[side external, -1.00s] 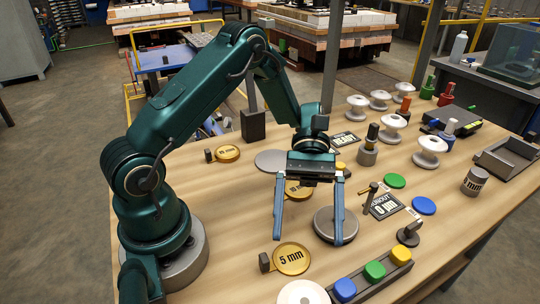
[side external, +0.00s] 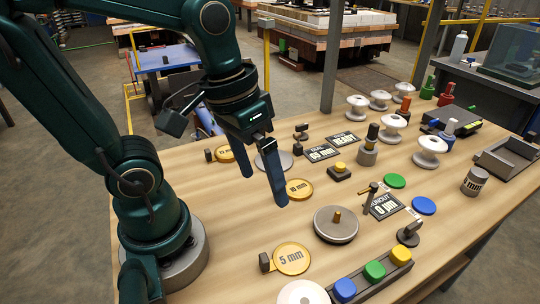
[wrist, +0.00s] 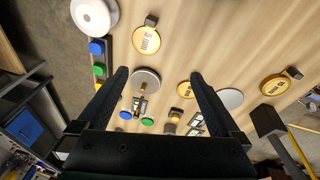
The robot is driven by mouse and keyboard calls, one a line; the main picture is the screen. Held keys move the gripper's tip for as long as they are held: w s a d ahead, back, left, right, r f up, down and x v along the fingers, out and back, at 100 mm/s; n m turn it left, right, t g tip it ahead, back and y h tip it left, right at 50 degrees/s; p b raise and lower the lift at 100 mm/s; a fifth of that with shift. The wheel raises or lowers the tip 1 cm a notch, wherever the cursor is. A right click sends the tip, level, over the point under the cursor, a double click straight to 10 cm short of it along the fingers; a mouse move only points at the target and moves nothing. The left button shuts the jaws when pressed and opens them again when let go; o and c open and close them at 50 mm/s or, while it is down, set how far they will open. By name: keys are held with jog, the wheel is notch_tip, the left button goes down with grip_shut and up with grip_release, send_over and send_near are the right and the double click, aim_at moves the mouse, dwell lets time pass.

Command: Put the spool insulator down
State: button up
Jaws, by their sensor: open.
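White spool insulators stand upright at the back right of the bench; one is the nearest spool (side external: 429,151), with another (side external: 392,127) behind it. A white round piece with a centre hole (side external: 302,291) is cut off at the front edge of the side view; a similar one shows in the wrist view (wrist: 95,14). It looks like a spool insulator seen from above. My gripper (side external: 264,188) is open and empty, above the bench near the 10 mm disc (side external: 299,189). In the wrist view its fingers (wrist: 158,75) are wide apart with nothing between them.
A grey turntable with a brass pin (side external: 336,224) stands bare mid-bench. The 5 mm disc (side external: 291,258), a runout display (side external: 385,205), a dark gauge stand (side external: 369,195) and a button box (side external: 374,272) surround it. A grey tray (side external: 507,158) sits at the right.

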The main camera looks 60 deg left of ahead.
jog(key=m+t, duration=0.1)
jog(key=a+r+t+y, duration=0.1)
jog(key=t, duration=0.1)
jog(key=shift+s+a+r+m, duration=0.15)
jog(key=shift+a+r+m, duration=0.05)
jog(key=shift+m, duration=0.2)
